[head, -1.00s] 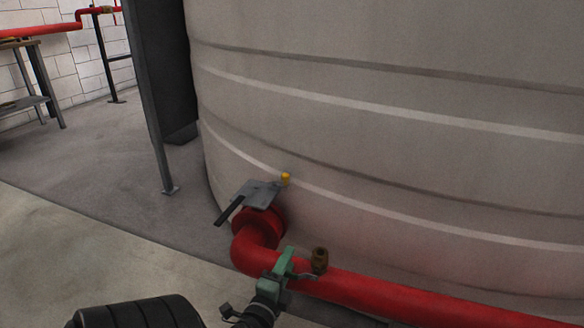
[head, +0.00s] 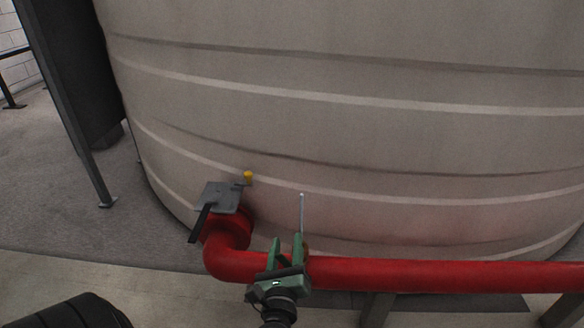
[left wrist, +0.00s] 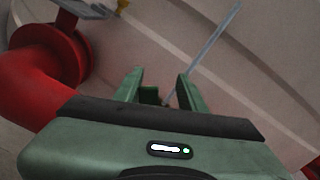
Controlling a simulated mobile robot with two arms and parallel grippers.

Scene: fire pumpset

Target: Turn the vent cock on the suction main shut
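The red suction main (head: 420,274) runs right from an elbow at the tank. A thin grey rod (head: 302,212), which looks like the vent cock's lever, stands nearly upright above the main. It also shows in the left wrist view (left wrist: 208,47), slanting up right from beyond the fingers. The cock's brown body (head: 306,242) is mostly hidden behind my left gripper (head: 287,250). The gripper's green fingers are apart, at the main by the cock. In the left wrist view the gap between the fingers (left wrist: 160,88) is partly dark; contact with the cock cannot be told. My right gripper is not in view.
A large grey tank (head: 350,120) fills the background. A grey plate with a black handle (head: 221,196) sits over the red flange left of my gripper, with a yellow knob (head: 248,175) near it. A dark post (head: 75,120) stands at left.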

